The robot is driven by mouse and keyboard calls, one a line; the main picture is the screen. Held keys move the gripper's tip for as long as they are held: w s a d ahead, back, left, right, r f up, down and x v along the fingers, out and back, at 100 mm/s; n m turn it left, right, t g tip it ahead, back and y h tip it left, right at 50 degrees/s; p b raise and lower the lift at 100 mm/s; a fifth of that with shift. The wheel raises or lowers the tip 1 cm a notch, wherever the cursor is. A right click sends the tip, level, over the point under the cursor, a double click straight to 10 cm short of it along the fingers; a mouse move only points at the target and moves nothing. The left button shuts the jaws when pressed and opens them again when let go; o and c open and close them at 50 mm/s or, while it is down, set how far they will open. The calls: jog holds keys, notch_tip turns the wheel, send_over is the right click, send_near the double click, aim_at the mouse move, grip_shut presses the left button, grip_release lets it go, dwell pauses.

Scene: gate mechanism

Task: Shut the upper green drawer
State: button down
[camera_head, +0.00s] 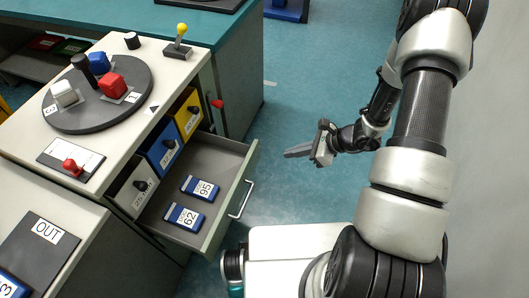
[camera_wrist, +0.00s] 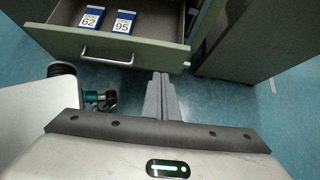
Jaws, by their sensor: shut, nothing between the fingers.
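The green-fronted drawer (camera_head: 232,196) stands pulled out from the cabinet in the head view. It has a silver bar handle (camera_head: 242,199) and holds two blue-and-white blocks marked 95 (camera_head: 201,188) and 62 (camera_head: 185,217). In the wrist view the drawer front (camera_wrist: 110,46) lies ahead, its handle (camera_wrist: 107,60) left of the fingers. My gripper (camera_head: 288,154) is shut and empty. It is to the right of the drawer in the head view, apart from the front. In the wrist view my gripper (camera_wrist: 161,76) appears near the right end of the front. Any drawer below is hidden.
The cabinet top holds a dark turntable (camera_head: 98,118) with cubes and a yellow-knobbed lever (camera_head: 181,34). The teal floor (camera_head: 285,195) before the drawer is clear.

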jog(key=x, duration=0.4)
jog(key=b+x, duration=0.1)
jog(key=x, duration=0.3)
jog(key=a+r+x, duration=0.1)
jog(key=x, duration=0.3)
jog(key=shift+w+a+b, duration=0.2)
jog(key=shift+w+b, duration=0.1)
jog(key=shift+b, duration=0.1)
jog(key=shift+w+a, duration=0.15)
jog(key=shift+a, duration=0.2)
jog(key=shift+a, duration=0.1)
jog(key=w+a+b, duration=0.3)
jog(key=w+a, duration=0.1)
jog(key=a, duration=0.6)
jog(key=w+a+b, duration=0.2)
jog(key=w+a, duration=0.3)
jog(key=a, duration=0.6)
jog(key=shift+a+b, duration=0.15)
jog(key=shift+b, duration=0.25)
jog(key=shift+a+r, duration=0.1)
jog(key=shift+r, duration=0.05)
